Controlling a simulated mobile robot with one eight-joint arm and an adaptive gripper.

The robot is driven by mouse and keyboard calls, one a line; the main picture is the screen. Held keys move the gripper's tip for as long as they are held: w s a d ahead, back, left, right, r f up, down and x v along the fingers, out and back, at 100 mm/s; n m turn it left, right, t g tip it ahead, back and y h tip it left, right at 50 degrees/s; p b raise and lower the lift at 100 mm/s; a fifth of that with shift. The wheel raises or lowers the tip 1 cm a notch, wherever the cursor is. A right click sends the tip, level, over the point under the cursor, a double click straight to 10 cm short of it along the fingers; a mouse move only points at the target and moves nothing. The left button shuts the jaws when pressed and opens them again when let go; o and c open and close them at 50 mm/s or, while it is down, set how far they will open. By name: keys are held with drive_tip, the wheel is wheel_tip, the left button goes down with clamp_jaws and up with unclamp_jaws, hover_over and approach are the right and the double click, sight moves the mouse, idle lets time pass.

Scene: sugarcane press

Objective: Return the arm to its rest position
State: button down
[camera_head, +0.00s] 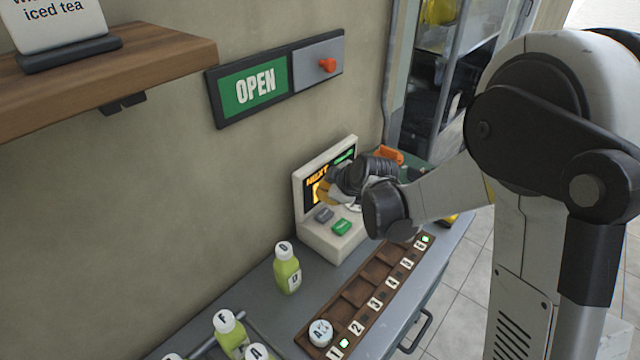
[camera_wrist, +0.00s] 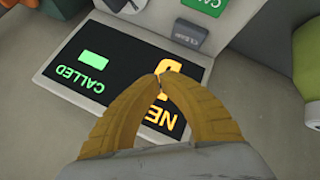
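My arm reaches from the right over the counter in the head view, bent at the elbow. My gripper (camera_head: 326,192) is in front of the screen of the white call machine (camera_head: 323,238). In the wrist view the two yellow fingers of my gripper (camera_wrist: 159,78) meet at their tips, with nothing visible between them. Behind them are the black screen (camera_wrist: 120,75), with "CALLED" and partly covered "NEXT" lettering, and the grey button (camera_wrist: 187,34). The green button (camera_head: 341,227) is at the machine's front. I cannot tell whether the fingertips touch the screen.
A numbered brown rack (camera_head: 360,296) lies along the counter, with a white-capped item (camera_head: 320,333) in its first slot. A green bottle (camera_head: 287,272) stands left of it; more bottles stand lower left. An OPEN sign (camera_head: 255,87) and a wooden shelf (camera_head: 130,72) are on the wall.

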drive_tip(key=s+d+r+m+h, duration=0.1)
drive_tip(key=s+d+r+m, duration=0.25)
drive_tip(key=s, duration=0.35)
drive_tip(key=s+d+r+m+h, duration=0.1)
drive_tip(key=s+d+r+m, duration=0.25)
drive_tip(key=s, duration=0.35)
drive_tip(key=s+d+r+m+h, duration=0.1)
drive_tip(key=s+d+r+m, duration=0.2)
drive_tip(key=s+r, duration=0.35)
drive_tip(key=s+d+f+m, duration=0.1)
drive_tip(key=s+m, duration=0.1)
drive_tip(key=s, duration=0.3)
drive_tip(key=s+d+f+m+g+h, duration=0.1)
drive_tip(key=s+d+m, duration=0.1)
drive_tip(key=s, duration=0.3)
drive_tip(key=shift+d+f, duration=0.15)
drive_tip(key=shift+f, duration=0.25)
